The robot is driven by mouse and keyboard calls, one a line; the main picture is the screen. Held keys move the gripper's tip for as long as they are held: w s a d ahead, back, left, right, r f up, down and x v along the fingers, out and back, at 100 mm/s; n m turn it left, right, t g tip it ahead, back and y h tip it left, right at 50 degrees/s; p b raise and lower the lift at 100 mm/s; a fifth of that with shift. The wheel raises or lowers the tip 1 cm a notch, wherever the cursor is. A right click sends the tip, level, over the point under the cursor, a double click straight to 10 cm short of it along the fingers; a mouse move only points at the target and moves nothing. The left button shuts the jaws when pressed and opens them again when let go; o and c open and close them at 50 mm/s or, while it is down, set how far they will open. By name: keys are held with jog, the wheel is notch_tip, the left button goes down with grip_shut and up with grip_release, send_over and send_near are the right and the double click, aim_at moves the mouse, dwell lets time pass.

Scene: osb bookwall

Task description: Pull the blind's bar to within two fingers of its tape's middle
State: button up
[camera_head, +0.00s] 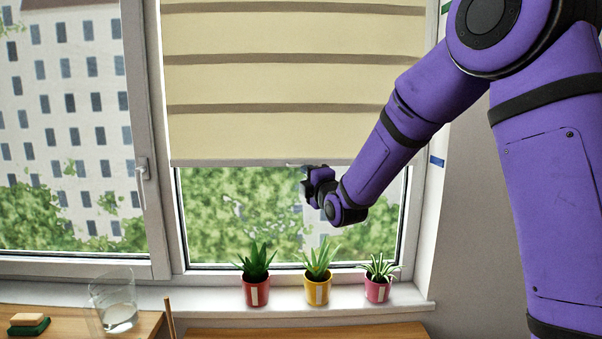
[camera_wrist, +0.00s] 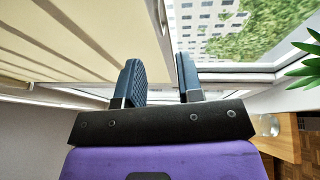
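The cream blind (camera_head: 290,75) with brown stripes hangs over the upper half of the right window. Its pale bar (camera_head: 225,163) runs level along the lower edge. A blue tape (camera_head: 437,162) is on the white frame to the right, at about the bar's height in this picture. My gripper (camera_head: 304,178) is just below the bar, right of its middle, by a small pale tab (camera_head: 292,165). In the wrist view my gripper (camera_wrist: 163,75) has its two fingers apart, with the bar's edge (camera_wrist: 159,28) running toward the gap. Contact cannot be made out.
Potted plants in red (camera_head: 256,291), yellow (camera_head: 317,288) and pink (camera_head: 377,288) pots stand on the sill (camera_head: 210,303) below my gripper. A glass (camera_head: 119,314) and a sponge (camera_head: 28,323) are at lower left. A window handle (camera_head: 143,169) sticks out left of the blind.

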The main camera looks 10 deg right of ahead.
jog(key=shift+v, duration=1.25)
jog(key=s+d+r+m+g+h, duration=0.25)
jog(key=s+m, duration=0.25)
jog(key=s, duration=0.4)
jog(key=s+d+r+m+g+h, duration=0.1)
jog(key=s+d+m+g, duration=0.3)
jog(key=s+m, duration=0.3)
jog(key=s+d+f+m+g, duration=0.1)
jog(key=s+m+g, duration=0.2)
jog(key=s, duration=0.9)
jog(key=s+d+f+m+g, duration=0.2)
jog(key=s+m+g, duration=0.2)
jog(key=s, duration=0.9)
jog(key=shift+s+m, duration=0.3)
jog(key=shift+m, duration=0.6)
jog(key=shift+f, duration=0.1)
